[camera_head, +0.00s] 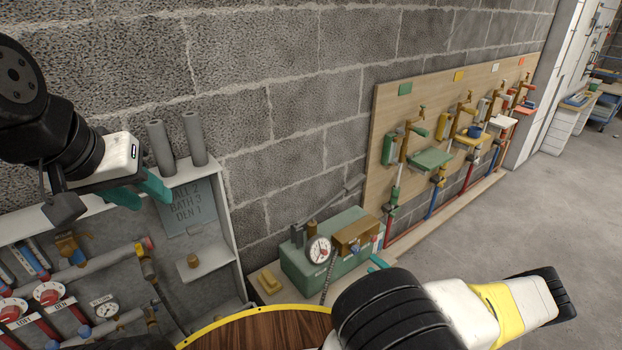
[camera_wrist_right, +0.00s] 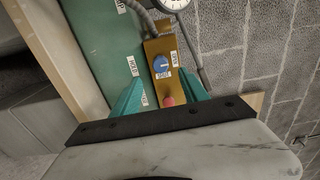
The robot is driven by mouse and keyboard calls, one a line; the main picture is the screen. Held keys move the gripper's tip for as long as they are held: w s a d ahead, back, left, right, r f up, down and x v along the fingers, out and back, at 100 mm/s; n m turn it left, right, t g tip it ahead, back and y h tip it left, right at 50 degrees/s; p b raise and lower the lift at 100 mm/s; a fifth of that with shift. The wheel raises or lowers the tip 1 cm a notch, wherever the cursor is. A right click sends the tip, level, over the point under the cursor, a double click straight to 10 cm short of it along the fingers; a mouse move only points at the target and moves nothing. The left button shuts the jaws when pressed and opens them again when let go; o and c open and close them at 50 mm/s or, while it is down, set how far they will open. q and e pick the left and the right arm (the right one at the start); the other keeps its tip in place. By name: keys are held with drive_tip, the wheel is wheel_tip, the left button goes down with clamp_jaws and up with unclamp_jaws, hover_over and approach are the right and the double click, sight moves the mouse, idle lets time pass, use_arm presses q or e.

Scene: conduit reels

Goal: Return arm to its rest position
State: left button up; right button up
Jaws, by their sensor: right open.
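My right gripper (camera_wrist_right: 161,94) is open and empty in the right wrist view, its two teal fingers spread apart. Between and beyond them is a brown control box (camera_wrist_right: 154,48) with a blue knob and a red button; I cannot tell whether they touch it. In the head view only a teal fingertip of this gripper (camera_head: 378,262) shows beside the green unit, the rest hidden behind my right wrist. My left gripper (camera_head: 142,190) is at the upper left, in front of the wall panel. Its teal fingers show side-on, so their opening is unclear, and nothing shows in them.
The green unit (camera_head: 303,270) carries a gauge (camera_head: 318,249) and the brown box. A yellow block (camera_head: 269,281) lies left of it. A grey cabinet (camera_head: 196,232) with pipes and valves stands at left. A board with taps (camera_head: 383,103) lines the wall. Floor at right is clear.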

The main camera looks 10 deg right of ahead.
drive_tip(key=a+r+n+g+y, duration=0.1)
drive_tip(key=a+r+n+g, duration=0.35)
drive_tip(key=r, duration=0.55)
drive_tip(key=w+a+r+n+g+y, duration=0.1)
drive_tip(key=a+r+n+g, duration=0.2)
drive_tip(key=a+r+g, duration=0.5)
drive_tip(key=a+r+n+g, duration=0.2)
drive_tip(key=a+r+n, duration=0.15)
drive_tip(key=r, duration=0.85)
drive_tip(key=s+a+r+n+t+h, duration=0.1)
drive_tip(key=s+a+r+t+h, duration=0.1)
drive_tip(key=s+r, duration=0.7)
drive_tip(key=s+a+r+n+t+h, duration=0.2)
drive_tip(key=s+a+r+h, duration=0.2)
drive_tip(key=s+a+r, duration=0.3)
drive_tip(key=s+r, duration=0.3)
drive_tip(key=r, duration=0.4)
drive_tip(key=shift+r+h, duration=0.3)
drive_tip(key=shift+h, duration=0.1)
